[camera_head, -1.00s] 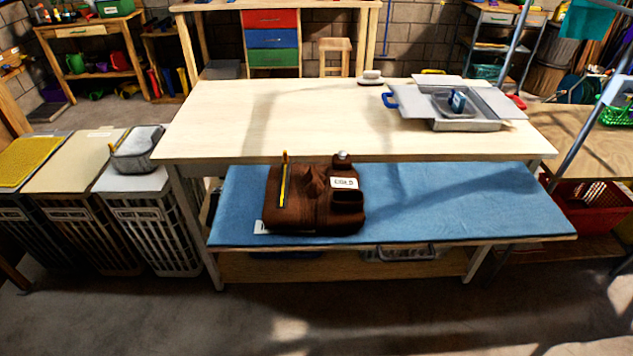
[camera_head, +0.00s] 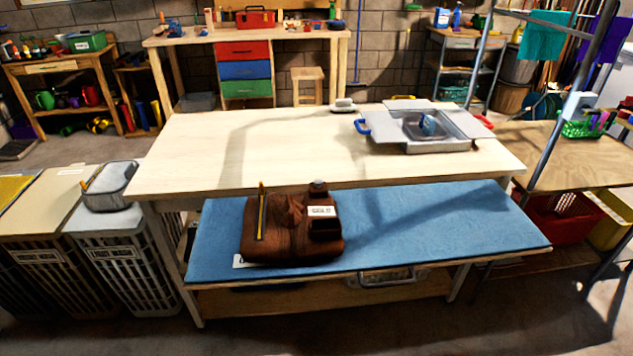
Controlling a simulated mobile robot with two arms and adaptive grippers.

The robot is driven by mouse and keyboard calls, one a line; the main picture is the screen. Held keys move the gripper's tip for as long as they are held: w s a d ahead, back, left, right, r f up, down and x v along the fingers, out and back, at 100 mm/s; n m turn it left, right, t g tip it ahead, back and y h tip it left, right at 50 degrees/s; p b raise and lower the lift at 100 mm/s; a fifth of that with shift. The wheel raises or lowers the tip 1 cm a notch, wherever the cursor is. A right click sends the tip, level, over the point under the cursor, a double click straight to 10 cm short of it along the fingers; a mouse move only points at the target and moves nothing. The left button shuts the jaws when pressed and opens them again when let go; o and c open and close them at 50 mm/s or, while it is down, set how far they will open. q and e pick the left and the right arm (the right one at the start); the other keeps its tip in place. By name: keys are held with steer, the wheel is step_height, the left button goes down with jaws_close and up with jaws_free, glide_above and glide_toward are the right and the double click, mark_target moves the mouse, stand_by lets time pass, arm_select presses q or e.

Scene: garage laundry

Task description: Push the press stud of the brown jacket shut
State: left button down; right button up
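The brown jacket (camera_head: 283,242) lies folded in a bundle on the blue-topped bench (camera_head: 430,219), left of its middle. A yellow-and-black pencil-like stick (camera_head: 262,214) stands up along its left part. A white label with dark lettering (camera_head: 322,211) sits on its right part, above a dark pocket-like opening. A small grey knob-like thing (camera_head: 318,187) is at its upper right. The press stud is too small to make out. Neither of my grippers is in view.
A pale wooden table (camera_head: 250,155) stands behind the bench, with a grey lidded tray (camera_head: 440,145) at its right. Lidded grey baskets (camera_head: 118,250) stand at the left. A metal rack post (camera_head: 560,130) and a red basket (camera_head: 550,215) are at the right. The floor in front is clear.

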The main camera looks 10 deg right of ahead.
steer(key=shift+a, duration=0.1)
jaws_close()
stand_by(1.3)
